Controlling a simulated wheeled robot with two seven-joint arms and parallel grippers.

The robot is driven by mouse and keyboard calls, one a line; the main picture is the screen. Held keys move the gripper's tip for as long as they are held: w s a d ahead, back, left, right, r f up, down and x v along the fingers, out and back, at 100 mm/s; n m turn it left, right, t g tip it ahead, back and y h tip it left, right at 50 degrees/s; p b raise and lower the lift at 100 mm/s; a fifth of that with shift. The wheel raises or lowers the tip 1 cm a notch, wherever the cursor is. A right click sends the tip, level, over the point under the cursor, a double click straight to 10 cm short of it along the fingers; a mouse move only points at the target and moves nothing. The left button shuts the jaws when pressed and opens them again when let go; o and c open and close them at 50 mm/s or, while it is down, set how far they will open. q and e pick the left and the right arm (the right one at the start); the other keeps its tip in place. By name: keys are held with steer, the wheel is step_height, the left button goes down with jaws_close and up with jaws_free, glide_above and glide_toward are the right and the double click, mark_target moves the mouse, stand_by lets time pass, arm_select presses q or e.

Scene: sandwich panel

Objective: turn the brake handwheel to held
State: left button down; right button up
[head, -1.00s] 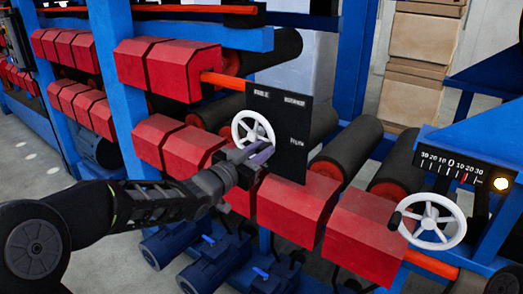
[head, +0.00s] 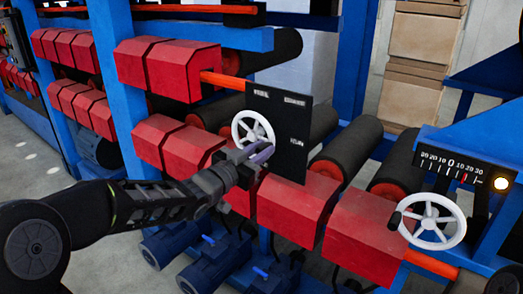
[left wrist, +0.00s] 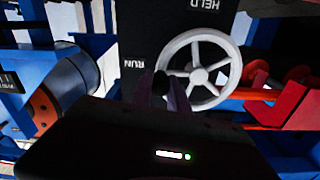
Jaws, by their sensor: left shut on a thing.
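The white spoked brake handwheel (head: 253,130) is mounted on a black panel (head: 291,125) with small white labels. In the left wrist view the handwheel (left wrist: 199,76) shows close up, with "HELD" and "RUN" readable on the panel (left wrist: 150,25). A dark knob (left wrist: 160,79) sits at the wheel's rim, on the side near "RUN". My left gripper (head: 262,154) is at the wheel's lower edge. In the left wrist view its fingers (left wrist: 165,92) are shut on the knob, partly hiding it. My right gripper is in neither view.
A second white handwheel (head: 432,220) with a dark knob stands at the right, below a numbered scale (head: 450,168) and a lit lamp (head: 501,184). Red blocks (head: 297,207), dark rollers (head: 348,145) and blue posts (head: 110,70) crowd around the panel.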

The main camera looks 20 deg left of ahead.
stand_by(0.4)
arm_select(q)
steer(key=shift+f+m+b, duration=0.3)
steer(key=shift+b, duration=0.35)
steer(key=w+a+f+m+b, duration=0.2)
steer(key=a+f+m+b, duration=0.4)
steer(key=m+b, duration=1)
steer(key=shift+w+m, duration=0.2)
steer(key=shift+m, duration=0.5)
steer(key=shift+a+f, duration=0.1)
steer(key=c, duration=1.3)
jaws_free()
